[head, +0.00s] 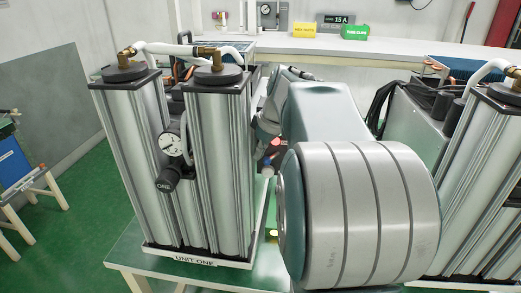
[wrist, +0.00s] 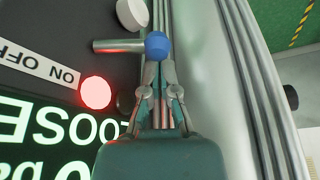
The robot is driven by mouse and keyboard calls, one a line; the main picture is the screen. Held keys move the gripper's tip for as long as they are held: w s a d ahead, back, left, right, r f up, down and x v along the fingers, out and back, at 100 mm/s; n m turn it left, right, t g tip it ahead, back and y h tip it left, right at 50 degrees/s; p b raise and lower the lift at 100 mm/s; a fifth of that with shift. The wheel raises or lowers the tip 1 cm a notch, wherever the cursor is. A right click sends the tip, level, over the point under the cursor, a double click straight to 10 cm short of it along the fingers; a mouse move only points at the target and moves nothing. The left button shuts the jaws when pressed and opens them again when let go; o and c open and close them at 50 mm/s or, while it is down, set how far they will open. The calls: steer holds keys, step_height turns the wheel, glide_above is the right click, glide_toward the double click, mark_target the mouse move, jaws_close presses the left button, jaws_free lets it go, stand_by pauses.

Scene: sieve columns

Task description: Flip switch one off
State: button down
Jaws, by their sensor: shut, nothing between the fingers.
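Unit one (head: 220,165) stands at the left in the head view, a stand of upright silver columns with a "UNIT ONE" label. In the wrist view, a switch shows as a metal lever (wrist: 115,46) with a blue tip (wrist: 158,45). An ON/OFF label (wrist: 40,66) sits left of it, upside down. A round lamp (wrist: 96,92) glows red below the lever. My gripper (wrist: 158,68) is shut and empty, its fingertips right by the blue tip; I cannot tell whether they touch. In the head view, my arm hides most of the gripper.
A white round knob (wrist: 132,14) is above the lever, and a lit display (wrist: 50,135) is at lower left. Column walls (wrist: 205,70) run close on the right of the gripper. A dial gauge (head: 174,145) is on unit one. Another column unit (head: 480,190) stands at the right.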

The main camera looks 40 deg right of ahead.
steer(key=shift+s+n+y, duration=0.2)
steer(key=shift+s+n, duration=0.1)
steer(key=shift+n, duration=0.4)
steer(key=shift+s+n+y, duration=0.2)
steer(key=shift+s+n, duration=0.1)
steer(key=shift+n, duration=0.4)
steer(key=shift+s+n+g+y, duration=0.3)
steer(key=shift+s+n+y, duration=0.15)
steer(key=shift+n, duration=0.65)
steer(key=s+n, duration=0.1)
steer(key=n, duration=0.1)
steer(key=s+d+n+g+y, duration=0.1)
steer(key=n, duration=0.1)
steer(key=shift+s, duration=0.1)
steer(key=shift+s+a, duration=0.15)
steer(key=shift+s, duration=0.65)
